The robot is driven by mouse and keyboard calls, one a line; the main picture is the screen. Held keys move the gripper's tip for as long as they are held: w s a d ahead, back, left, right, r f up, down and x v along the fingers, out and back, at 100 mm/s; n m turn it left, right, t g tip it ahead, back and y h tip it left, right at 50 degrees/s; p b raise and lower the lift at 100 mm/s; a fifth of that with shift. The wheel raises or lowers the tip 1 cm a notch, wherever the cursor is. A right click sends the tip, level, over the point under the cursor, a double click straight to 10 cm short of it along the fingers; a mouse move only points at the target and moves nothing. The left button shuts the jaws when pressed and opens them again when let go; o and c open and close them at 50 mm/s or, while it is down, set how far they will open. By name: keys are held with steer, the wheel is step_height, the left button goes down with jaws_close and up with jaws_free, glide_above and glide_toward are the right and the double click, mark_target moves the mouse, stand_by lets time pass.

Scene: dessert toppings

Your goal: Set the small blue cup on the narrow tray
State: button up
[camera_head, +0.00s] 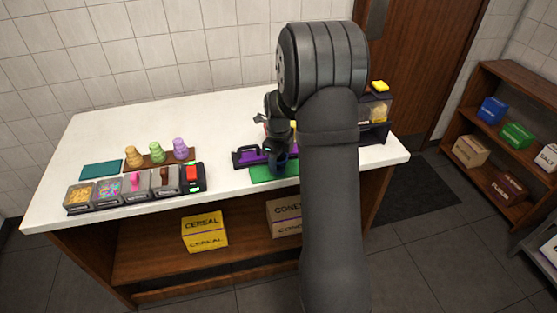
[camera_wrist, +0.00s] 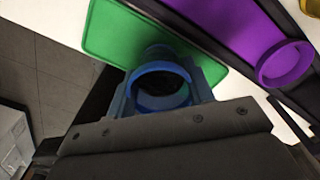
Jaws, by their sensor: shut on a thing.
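The small blue cup (camera_wrist: 160,72) is between the fingers of my gripper (camera_wrist: 163,92) in the wrist view, its round rim facing the camera. My gripper is shut on it, over the green mat (camera_wrist: 108,30). In the head view the blue cup (camera_head: 278,166) is a dark blue shape at the mat's edge, partly hidden by my arm. I cannot tell whether it touches the mat. A narrow brown tray (camera_head: 153,162) at left holds yellow, green and purple cups. A black tray with a purple surface (camera_head: 250,157) lies just behind the green mat.
In the wrist view a purple ring-shaped cup (camera_wrist: 286,63) is on the purple surface. Topping bins (camera_head: 108,193) line the counter's front left, with a teal mat (camera_head: 101,170) behind them. A dark rack (camera_head: 374,131) stands at right. The counter's back left is clear.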

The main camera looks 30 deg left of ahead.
steer(key=o, duration=1.1)
steer(key=shift+f, duration=0.15)
steer(key=shift+c, duration=0.2)
step_height(320, 180, up, 12)
steer(key=shift+r, duration=0.2)
steer(key=shift+f, duration=0.1)
steer(key=shift+f, duration=4.1)
